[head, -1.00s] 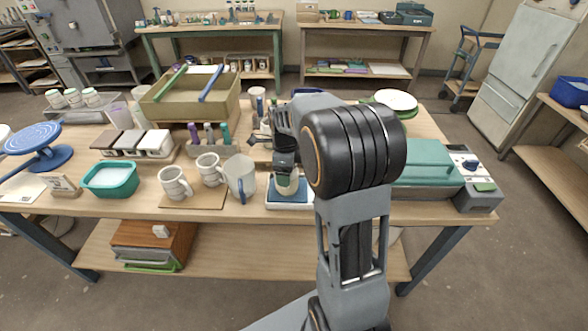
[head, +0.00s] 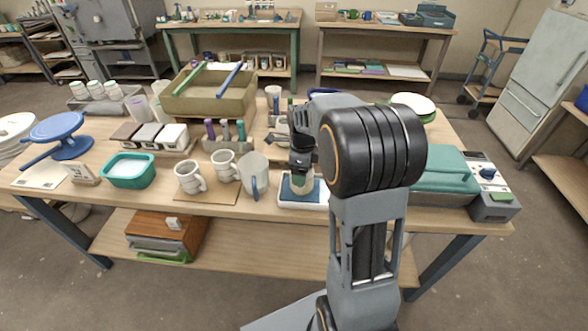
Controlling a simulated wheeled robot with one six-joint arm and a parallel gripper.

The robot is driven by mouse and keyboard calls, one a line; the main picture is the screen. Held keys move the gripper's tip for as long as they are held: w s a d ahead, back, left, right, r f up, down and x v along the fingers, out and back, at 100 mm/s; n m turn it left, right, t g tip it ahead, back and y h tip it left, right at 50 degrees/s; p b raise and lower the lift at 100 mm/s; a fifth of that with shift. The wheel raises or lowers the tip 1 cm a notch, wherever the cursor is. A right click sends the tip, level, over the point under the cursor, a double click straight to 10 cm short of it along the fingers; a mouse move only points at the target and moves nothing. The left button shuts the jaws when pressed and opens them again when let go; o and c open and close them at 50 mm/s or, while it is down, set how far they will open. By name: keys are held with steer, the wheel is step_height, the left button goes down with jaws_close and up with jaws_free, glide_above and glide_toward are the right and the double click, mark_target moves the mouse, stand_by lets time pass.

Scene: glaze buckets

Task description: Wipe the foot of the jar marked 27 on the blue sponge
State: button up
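A small pale jar with a green band (head: 302,185) is upright in my gripper (head: 302,171), over the blue sponge (head: 286,189). The sponge lies in a white tray (head: 290,205) at the front edge of the table. My gripper points down and appears shut around the upper part of the jar. The jar's foot is low, at or just above the sponge; I cannot tell whether it touches. No number is readable on the jar, and my arm hides part of the sponge's right side.
Left of the tray stand a clear pitcher with a blue handle (head: 254,178) and two white mugs (head: 190,178) on a board. A teal tub (head: 129,172) is farther left. A teal case (head: 443,172) and a grey device (head: 492,203) stand at the right.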

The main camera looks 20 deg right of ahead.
mark_target(313, 171)
steer(key=shift+s+d, duration=0.45)
steer(key=shift+d, duration=0.3)
steer(key=shift+s+d, duration=0.45)
steer(key=shift+d, duration=0.25)
steer(key=shift+w+a+r+p, duration=0.1)
steer(key=shift+w+a+p, duration=0.1)
steer(key=shift+w+a, duration=0.6)
steer(key=shift+w+a+p, duration=0.25)
steer(key=shift+w+a, duration=0.1)
steer(key=shift+a, duration=0.85)
steer(key=shift+w+a+r+p, duration=0.1)
steer(key=shift+w+a+p, duration=0.1)
steer(key=shift+w+a, duration=0.6)
steer(key=shift+s+a, duration=0.2)
step_height(313, 171, up, 7)
steer(key=p, duration=0.5)
steer(key=shift+p, duration=0.35)
steer(key=shift+d+f, duration=0.1)
